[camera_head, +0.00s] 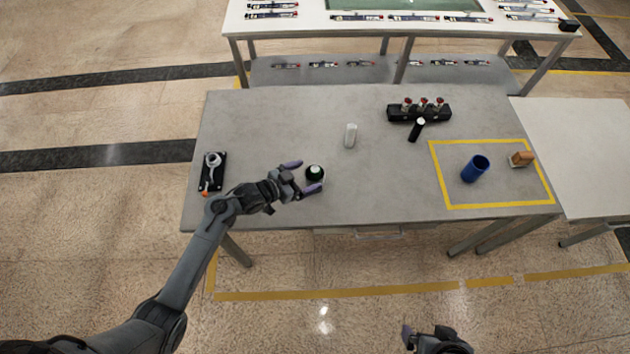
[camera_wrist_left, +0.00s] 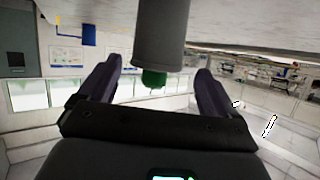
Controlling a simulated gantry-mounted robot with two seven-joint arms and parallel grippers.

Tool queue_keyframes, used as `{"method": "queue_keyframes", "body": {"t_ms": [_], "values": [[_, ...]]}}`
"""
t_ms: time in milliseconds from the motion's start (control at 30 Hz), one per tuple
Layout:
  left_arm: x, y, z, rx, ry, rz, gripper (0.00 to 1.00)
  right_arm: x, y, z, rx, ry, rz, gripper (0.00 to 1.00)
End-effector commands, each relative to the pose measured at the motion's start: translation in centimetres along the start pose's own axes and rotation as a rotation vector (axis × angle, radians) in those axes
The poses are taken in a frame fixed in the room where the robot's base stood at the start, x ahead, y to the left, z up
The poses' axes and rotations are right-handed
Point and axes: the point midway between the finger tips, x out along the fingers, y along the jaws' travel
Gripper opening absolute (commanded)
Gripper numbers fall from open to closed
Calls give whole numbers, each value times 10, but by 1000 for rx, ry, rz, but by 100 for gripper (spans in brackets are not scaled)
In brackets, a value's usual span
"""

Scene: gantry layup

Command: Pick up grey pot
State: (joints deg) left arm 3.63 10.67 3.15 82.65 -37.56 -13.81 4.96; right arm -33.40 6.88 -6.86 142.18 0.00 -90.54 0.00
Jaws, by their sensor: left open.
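The grey pot (camera_head: 315,180) stands on the grey table near its front edge, left of the middle; its round top looks dark from above. My left gripper (camera_head: 302,177) is open, with its purple fingertips on either side of the pot. In the left wrist view the pot (camera_wrist_left: 160,35) is a dark grey cylinder with a green part at its end, between the spread fingers of my left gripper (camera_wrist_left: 158,88). A gap shows on each side. My right gripper (camera_head: 425,338) is partly in view at the bottom edge, away from the table.
A black holder with a ring-shaped tool (camera_head: 212,172) lies at the left. A pale cylinder (camera_head: 350,135), a black cylinder (camera_head: 416,130) and a black rack (camera_head: 420,113) stand farther back. A blue cup (camera_head: 474,169) and a brown block (camera_head: 521,159) are in the yellow-taped square.

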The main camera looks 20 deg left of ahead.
Motion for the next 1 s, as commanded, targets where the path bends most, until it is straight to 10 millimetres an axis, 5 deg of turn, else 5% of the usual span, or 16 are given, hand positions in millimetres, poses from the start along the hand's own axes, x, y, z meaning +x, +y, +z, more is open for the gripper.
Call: {"method": "queue_keyframes", "body": {"t_ms": [600,900,1000], "values": [[56,4,2,-2,1,-1,92,7,0,1,0,2,0,96],[60,4,2,0,-1,-1,92,8,0,1,0,2,0,96],[59,4,2,0,-1,0,78,8,0,1,0,2,0,96]]}}
